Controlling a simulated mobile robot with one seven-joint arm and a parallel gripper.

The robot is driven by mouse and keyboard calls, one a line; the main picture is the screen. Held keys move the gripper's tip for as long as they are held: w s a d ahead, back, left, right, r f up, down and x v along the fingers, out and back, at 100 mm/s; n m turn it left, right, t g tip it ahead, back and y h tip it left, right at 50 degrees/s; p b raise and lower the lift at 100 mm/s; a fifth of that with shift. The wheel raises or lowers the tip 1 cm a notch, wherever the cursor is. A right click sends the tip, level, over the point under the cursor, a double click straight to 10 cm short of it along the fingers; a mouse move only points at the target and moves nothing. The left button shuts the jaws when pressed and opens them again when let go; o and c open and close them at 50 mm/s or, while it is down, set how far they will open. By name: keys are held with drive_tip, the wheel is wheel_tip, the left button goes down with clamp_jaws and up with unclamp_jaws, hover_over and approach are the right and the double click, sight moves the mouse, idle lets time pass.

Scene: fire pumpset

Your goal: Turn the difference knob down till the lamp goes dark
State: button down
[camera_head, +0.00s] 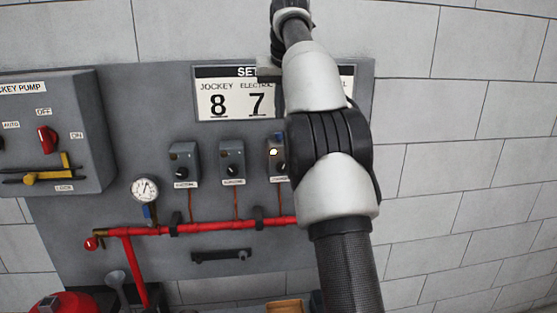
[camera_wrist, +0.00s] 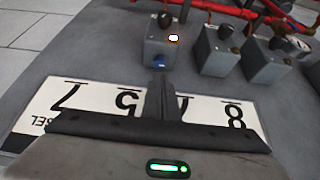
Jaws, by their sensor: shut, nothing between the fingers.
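In the wrist view, the picture is turned over and a grey switch box (camera_wrist: 176,52) stands ahead of my gripper (camera_wrist: 161,78). A white lit lamp (camera_wrist: 173,38) shows on its front, with a dark front knob (camera_wrist: 165,20) beyond it. A blue knob (camera_wrist: 159,62) sits at the near, top end of the box. My fingers are shut with their tips right by the blue knob; I cannot tell whether they touch it. In the head view, this box (camera_head: 270,163) shows its lit lamp (camera_head: 273,152), partly hidden by my arm. No knob name is legible.
Two similar boxes, a middle one (camera_head: 231,160) and a left one (camera_head: 184,163), stand beside it. A set-pressure sign (camera_head: 232,104) is above, a red pipe (camera_head: 205,227) and gauge (camera_head: 145,188) below. The jockey pump panel (camera_head: 58,130) is at the left.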

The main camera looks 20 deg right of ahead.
sight(281, 144)
drive_tip(key=shift+f+b, duration=1.45)
drive_tip(key=shift+f, duration=1.75)
drive_tip(key=shift+w+d+r+p, duration=0.1)
drive_tip(key=shift+w+r+p, duration=0.05)
drive_tip(key=shift+p, duration=0.5)
drive_tip(key=shift+d+p, duration=0.3)
drive_tip(key=shift+p, duration=0.5)
drive_tip(key=shift+s, duration=0.2)
drive_tip(key=shift+s+a, duration=0.1)
drive_tip(key=shift+s, duration=0.05)
drive_tip(key=shift+r, duration=2.85)
drive_tip(key=shift+a, duration=0.1)
